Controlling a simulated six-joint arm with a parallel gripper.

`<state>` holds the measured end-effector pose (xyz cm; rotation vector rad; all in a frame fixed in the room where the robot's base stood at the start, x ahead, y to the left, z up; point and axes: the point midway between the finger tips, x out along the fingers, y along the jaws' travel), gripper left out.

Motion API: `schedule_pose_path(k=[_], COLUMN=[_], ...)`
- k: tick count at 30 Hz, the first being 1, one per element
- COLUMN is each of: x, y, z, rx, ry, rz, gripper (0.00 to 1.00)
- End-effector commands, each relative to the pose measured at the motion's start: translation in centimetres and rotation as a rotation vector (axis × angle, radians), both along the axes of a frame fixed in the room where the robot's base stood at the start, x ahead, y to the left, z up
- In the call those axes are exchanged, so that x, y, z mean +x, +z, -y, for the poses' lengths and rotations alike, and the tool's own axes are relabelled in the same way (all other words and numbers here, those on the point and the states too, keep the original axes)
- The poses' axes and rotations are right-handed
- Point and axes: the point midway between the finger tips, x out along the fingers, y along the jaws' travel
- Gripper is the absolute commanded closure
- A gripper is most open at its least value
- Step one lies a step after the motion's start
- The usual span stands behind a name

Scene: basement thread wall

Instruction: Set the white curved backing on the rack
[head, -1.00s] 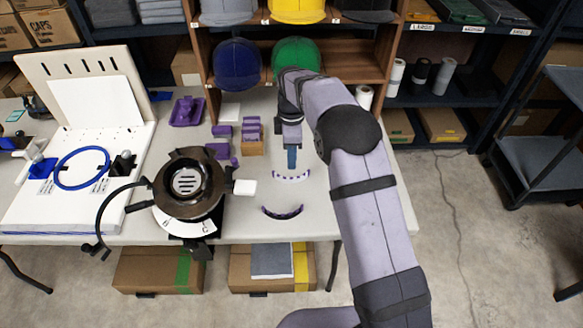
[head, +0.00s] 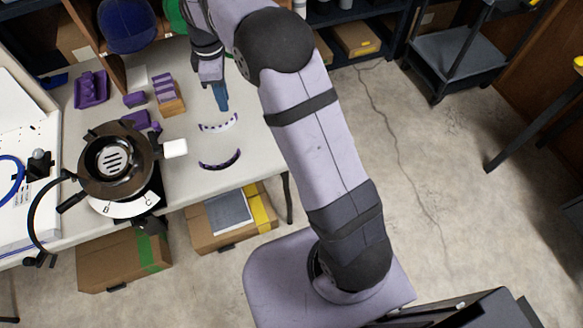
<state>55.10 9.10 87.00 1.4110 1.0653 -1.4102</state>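A thin curved white strip with dark purple marks, the white curved backing (head: 218,124), lies on the grey-white table. A similar curved strip in dark purple (head: 220,161) lies nearer the table's front edge. My gripper (head: 221,106) points down just behind the white strip, its blue fingertips apart from it in the picture. The fingers overlap in this view, so their opening is hidden. I see nothing held. A small wooden block (head: 173,105) topped with purple pieces stands left of the gripper; I cannot tell whether it is the rack.
A blue cap (head: 127,26) sits on the shelf behind. The table's right front corner is clear.

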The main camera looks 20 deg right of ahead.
Motion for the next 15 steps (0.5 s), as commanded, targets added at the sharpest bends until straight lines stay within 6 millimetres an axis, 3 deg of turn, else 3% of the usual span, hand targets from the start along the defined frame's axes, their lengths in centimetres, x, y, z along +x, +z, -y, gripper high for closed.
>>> schedule_pose_path(k=[7,15], x=[-8.1,-18.7], y=[0.9,-0.5], z=[4.4,7.7], rx=[0.0,0.001], ry=[-0.454,-0.939], rz=[0.003,0.004], gripper=[0.81,0.81])
